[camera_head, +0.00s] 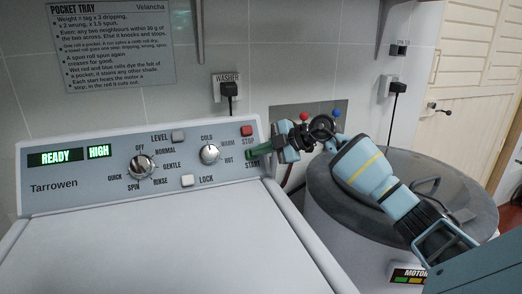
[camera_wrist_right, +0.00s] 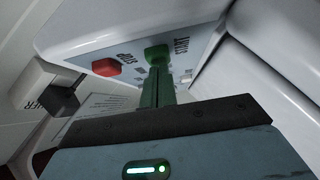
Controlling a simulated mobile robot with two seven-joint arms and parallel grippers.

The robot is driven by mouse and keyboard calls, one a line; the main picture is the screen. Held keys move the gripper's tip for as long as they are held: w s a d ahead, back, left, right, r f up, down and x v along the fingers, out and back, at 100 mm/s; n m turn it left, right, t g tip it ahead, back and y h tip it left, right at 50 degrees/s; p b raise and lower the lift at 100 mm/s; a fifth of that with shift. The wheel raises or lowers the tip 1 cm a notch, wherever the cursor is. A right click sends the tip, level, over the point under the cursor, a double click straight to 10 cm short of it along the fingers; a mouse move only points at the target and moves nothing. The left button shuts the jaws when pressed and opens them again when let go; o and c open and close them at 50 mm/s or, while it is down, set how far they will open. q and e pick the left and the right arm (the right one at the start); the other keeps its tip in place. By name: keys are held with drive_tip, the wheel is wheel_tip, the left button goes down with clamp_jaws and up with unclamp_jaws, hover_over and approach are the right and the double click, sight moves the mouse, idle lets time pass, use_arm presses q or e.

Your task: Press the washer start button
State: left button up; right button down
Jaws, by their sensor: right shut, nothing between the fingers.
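The washer's (camera_head: 150,250) control panel (camera_head: 90,200) shows READY and HIGH on its lit displays. The green start button (camera_wrist_right: 157,52) is in the wrist view beside its START label. In the head view my right gripper (camera_head: 255,154) covers most of that spot, just above the START label. The gripper is shut and empty. Its green fingertips, also in the wrist view (camera_wrist_right: 159,72), point at the button and are at or very close to it; I cannot tell contact for sure. The red stop button (camera_head: 247,130) is just above, also in the wrist view (camera_wrist_right: 105,67). My left gripper is not in view.
Dials (camera_head: 141,166), a level button (camera_head: 178,135) and a lock button (camera_head: 187,180) share the panel. A round grey-lidded tub (camera_head: 465,190) stands to the right, under my right arm. A black plug (camera_head: 229,90) and a notice (camera_head: 112,45) are on the tiled wall.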

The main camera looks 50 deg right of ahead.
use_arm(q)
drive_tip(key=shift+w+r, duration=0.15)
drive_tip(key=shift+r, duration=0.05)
